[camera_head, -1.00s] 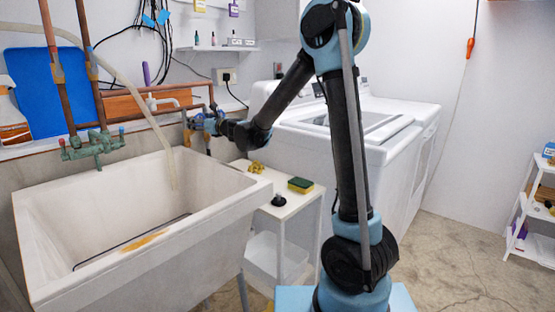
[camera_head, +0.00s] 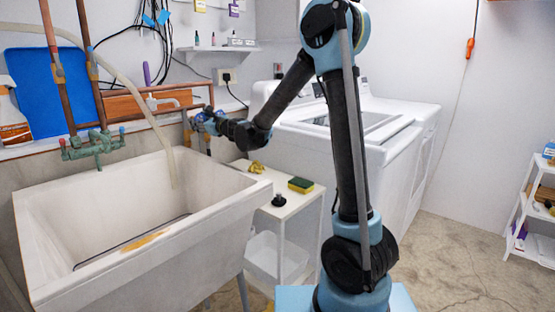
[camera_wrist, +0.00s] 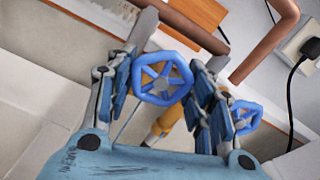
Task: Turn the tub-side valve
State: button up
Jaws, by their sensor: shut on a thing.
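A blue valve wheel (camera_wrist: 163,78) with spokes sits between the two fingers of my gripper (camera_wrist: 166,68) in the wrist view. The fingers are shut on its rim from both sides. A second blue wheel (camera_wrist: 246,117) is to the right, just beyond the right finger and partly hidden by it. A yellow-orange valve body (camera_wrist: 166,124) shows below the held wheel. In the head view my gripper (camera_head: 207,122) is at the copper pipes on the wall, right of the tub (camera_head: 150,215). My fingers and wrist mostly hide the valves there.
Copper pipes (camera_head: 55,70) and a green faucet (camera_head: 95,146) are at the tub's back. A small white stand (camera_head: 285,204) with a sponge (camera_head: 300,185) is below my forearm. White washing machines (camera_head: 385,130) stand to the right. A wall outlet with a plug (camera_wrist: 302,48) is near the gripper.

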jog(key=shift+w+d, duration=0.1)
jog(key=shift+w, duration=0.1)
jog(key=shift+n, duration=1.7)
jog(key=shift+w+n, duration=0.1)
jog(key=shift+n, duration=0.4)
jog(key=shift+d+r+n, duration=0.1)
jog(key=shift+n, duration=1.1)
jog(key=shift+n, duration=1.7)
